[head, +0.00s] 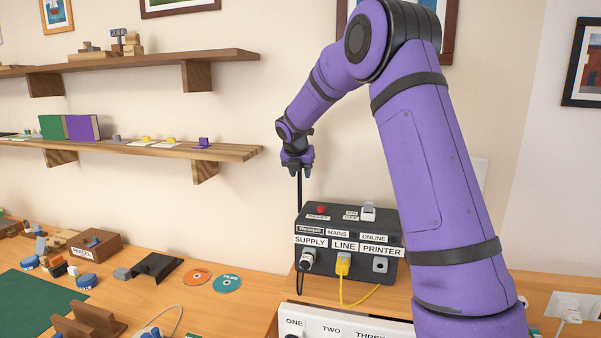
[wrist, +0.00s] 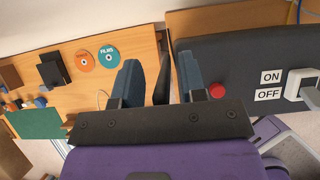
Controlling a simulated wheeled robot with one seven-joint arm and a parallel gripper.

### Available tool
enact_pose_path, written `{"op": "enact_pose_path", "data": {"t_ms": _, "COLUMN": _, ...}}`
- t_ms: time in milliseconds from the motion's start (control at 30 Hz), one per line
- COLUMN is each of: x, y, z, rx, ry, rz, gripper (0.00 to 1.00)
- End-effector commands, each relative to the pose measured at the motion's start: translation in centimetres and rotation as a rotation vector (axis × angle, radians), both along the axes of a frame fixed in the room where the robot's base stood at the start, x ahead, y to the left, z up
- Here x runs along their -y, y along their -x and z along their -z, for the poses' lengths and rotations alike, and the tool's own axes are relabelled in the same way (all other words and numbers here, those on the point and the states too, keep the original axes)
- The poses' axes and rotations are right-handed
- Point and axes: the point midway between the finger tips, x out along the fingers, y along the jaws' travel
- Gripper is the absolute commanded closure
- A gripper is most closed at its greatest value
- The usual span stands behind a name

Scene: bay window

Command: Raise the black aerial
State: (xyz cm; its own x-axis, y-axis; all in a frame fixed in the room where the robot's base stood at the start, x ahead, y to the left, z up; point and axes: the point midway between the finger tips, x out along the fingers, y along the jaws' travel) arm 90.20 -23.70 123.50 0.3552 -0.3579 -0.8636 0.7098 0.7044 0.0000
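The black aerial (head: 299,190) is a thin upright rod at the left end of a black box (head: 349,222). Its top reaches up to my gripper (head: 298,168), which hangs pointing down above the box's left end. In the wrist view the aerial (wrist: 162,85) shows as a dark shape between the two blue fingers of my gripper (wrist: 157,75). Bare gaps show on both sides of it, so the fingers look open and apart from it. The aerial's top end is hidden among the fingers in the head view.
The box carries a red button (head: 321,209), a white switch (head: 368,212), a grey plug (head: 308,260) and a yellow plug (head: 343,263) with a cable. A wooden shelf (head: 235,152) ends left of my gripper. Two discs (head: 227,284) lie on the desk.

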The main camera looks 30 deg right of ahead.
Motion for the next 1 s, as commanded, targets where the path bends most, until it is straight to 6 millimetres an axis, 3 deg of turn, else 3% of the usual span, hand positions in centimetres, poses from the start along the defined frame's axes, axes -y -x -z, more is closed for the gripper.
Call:
{"op": "enact_pose_path", "data": {"t_ms": 600, "x": -3.4, "y": 3.3, "z": -8.3, "rx": 0.002, "ry": 0.001, "rz": -0.001, "gripper": 0.62}}
{"op": "enact_pose_path", "data": {"t_ms": 1000, "x": -3.8, "y": 3.7, "z": -9.1, "rx": 0.001, "ry": 0.000, "rz": -0.001, "gripper": 0.62}}
